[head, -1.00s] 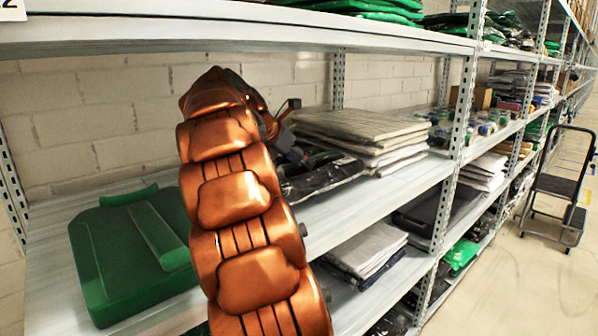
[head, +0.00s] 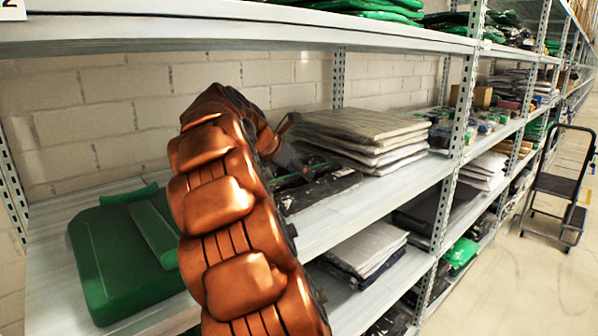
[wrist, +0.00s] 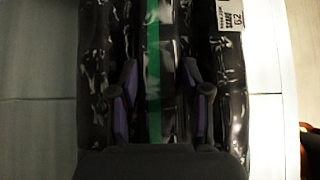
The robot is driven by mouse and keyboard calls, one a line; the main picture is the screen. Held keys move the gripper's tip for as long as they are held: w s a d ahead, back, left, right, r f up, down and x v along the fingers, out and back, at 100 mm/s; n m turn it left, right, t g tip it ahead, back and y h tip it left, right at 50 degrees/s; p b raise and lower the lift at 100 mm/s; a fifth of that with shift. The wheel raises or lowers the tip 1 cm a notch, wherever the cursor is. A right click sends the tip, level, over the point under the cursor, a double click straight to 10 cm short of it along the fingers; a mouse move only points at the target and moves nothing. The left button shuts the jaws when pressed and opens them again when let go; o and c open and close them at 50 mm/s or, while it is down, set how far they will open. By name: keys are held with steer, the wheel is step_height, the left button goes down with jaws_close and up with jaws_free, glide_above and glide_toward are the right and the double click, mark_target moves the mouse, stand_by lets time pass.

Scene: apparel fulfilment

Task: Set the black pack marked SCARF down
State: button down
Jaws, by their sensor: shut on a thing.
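The black pack (wrist: 175,35) is glossy, with a green stripe down its middle and a white SCARF label (wrist: 229,14) at the top right of the wrist view. My gripper (wrist: 160,68) is shut on it, with one finger on each side of the stripe. In the head view the black pack (head: 322,191) is at the middle shelf, beyond my copper arm, which hides its left part and most of the gripper. I cannot tell whether its underside touches the shelf.
A stack of pale packs (head: 365,135) stands close behind the black pack on the shelf (head: 375,200). A green case-like item (head: 120,260) lies to the left. The upper shelf (head: 250,35) runs above my arm, and a steel upright (head: 459,130) stands to the right.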

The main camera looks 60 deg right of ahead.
steer(key=shift+f, duration=0.2)
steer(key=c, duration=0.5)
jaws_free()
steer(key=shift+c, duration=0.2)
steer(key=shift+r, duration=0.1)
steer(key=shift+r, duration=0.15)
steer(key=v, duration=0.6)
steer(key=shift+w+a, duration=0.1)
steer(key=shift+w, duration=0.05)
steer(key=shift+a+r, duration=0.45)
steer(key=shift+a, duration=0.05)
